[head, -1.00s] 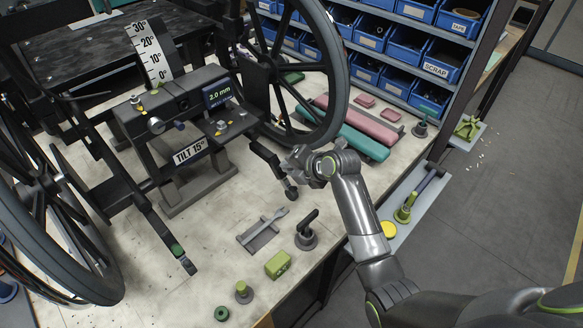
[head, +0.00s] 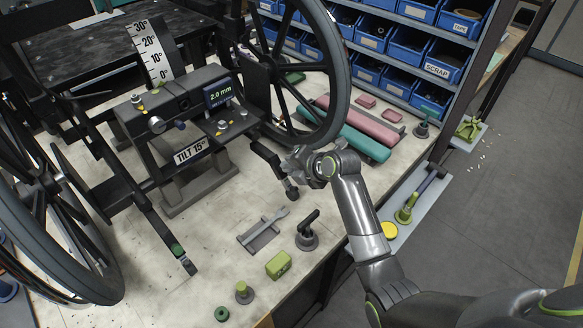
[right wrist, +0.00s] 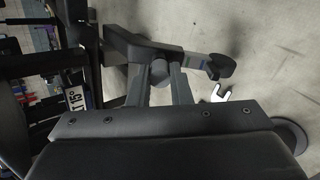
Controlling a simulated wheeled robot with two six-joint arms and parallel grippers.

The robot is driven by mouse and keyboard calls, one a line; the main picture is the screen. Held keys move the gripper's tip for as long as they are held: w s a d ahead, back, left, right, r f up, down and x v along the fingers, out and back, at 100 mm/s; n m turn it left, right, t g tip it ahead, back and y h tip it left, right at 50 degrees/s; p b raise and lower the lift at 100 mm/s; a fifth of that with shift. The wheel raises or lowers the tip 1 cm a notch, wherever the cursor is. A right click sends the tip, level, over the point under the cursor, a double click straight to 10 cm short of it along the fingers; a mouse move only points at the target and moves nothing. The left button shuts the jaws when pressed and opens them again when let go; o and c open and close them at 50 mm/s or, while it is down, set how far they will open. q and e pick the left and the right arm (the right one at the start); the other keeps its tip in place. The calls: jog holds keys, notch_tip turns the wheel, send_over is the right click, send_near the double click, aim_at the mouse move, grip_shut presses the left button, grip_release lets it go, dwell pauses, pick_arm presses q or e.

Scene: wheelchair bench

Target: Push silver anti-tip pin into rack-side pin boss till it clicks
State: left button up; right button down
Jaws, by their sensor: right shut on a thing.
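My right gripper (head: 296,163) is at the rack-side anti-tip bar (head: 265,155), over the bench's right edge area. In the right wrist view its two fingers (right wrist: 160,82) are closed about a small dark rounded piece (right wrist: 158,72), which I take to be the head of the anti-tip pin. That piece lies against the side of the black bar (right wrist: 165,50), where the pin boss would be. The pin's shank and the boss opening are hidden, so I cannot tell how deep the pin sits. The bar's end wheel (head: 292,192) shows just below the gripper. My left gripper is out of view.
The wheelchair's large rear wheel (head: 338,95) stands close behind the gripper. Padded rolls (head: 360,142) lie to the right. The bench front is partly clear.

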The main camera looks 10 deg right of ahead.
jog(key=shift+w+a+f, duration=0.15)
jog(key=shift+w+f, duration=0.05)
dwell(0.7)
jog(key=c, duration=1.2)
grip_release()
jog(key=shift+c, duration=0.2)
jog(key=shift+r, duration=0.1)
